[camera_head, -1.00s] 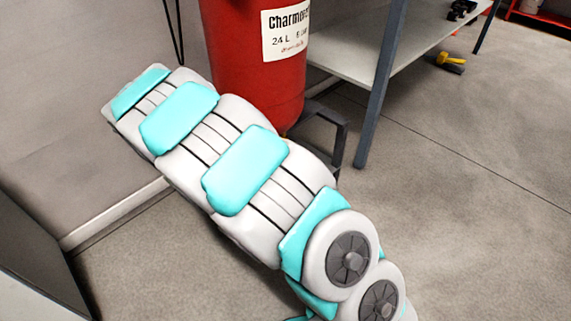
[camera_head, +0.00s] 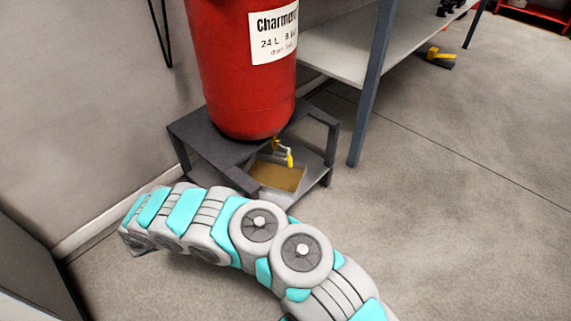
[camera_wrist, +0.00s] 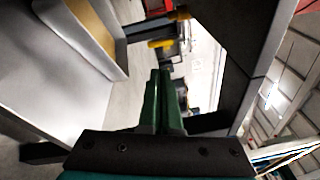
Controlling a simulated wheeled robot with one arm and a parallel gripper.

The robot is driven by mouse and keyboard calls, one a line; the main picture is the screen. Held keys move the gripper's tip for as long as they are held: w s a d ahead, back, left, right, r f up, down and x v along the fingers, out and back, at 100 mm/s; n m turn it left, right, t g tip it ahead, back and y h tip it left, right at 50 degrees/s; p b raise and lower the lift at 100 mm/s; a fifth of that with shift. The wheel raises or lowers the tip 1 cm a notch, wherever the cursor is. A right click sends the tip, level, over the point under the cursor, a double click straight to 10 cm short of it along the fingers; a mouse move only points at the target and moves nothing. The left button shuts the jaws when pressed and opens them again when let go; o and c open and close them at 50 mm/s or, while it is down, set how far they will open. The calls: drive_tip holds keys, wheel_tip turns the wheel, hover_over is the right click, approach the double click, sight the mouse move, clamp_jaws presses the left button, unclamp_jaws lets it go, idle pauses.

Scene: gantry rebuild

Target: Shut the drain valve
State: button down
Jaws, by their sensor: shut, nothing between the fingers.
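The drain valve (camera_head: 277,145) is a small brass fitting under the red tank (camera_head: 245,75). Its yellow lever (camera_head: 290,158) hangs downward, slightly tilted. In the wrist view the picture is turned on its side; the brass valve (camera_wrist: 181,13) is at top centre and the yellow lever (camera_wrist: 161,44) points left from it. My gripper (camera_wrist: 160,72) has green fingers, shut together and empty. In that view the fingertips are just below the lever, apart from it; the depth between them is hard to judge. My gripper is hidden in the head view.
The tank stands on a dark metal stand (camera_head: 205,140), whose frame surrounds the valve. A tray with tan contents (camera_head: 278,177) lies below the valve. A grey shelf (camera_head: 350,55) is to the right.

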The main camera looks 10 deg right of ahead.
sight(289, 158)
drive_tip(key=w+d+n+t+h+b, duration=0.1)
drive_tip(key=w+d+n, duration=0.2)
drive_tip(key=d, duration=1.1)
drive_tip(key=w, duration=0.3)
drive_tip(key=shift+n, duration=0.3)
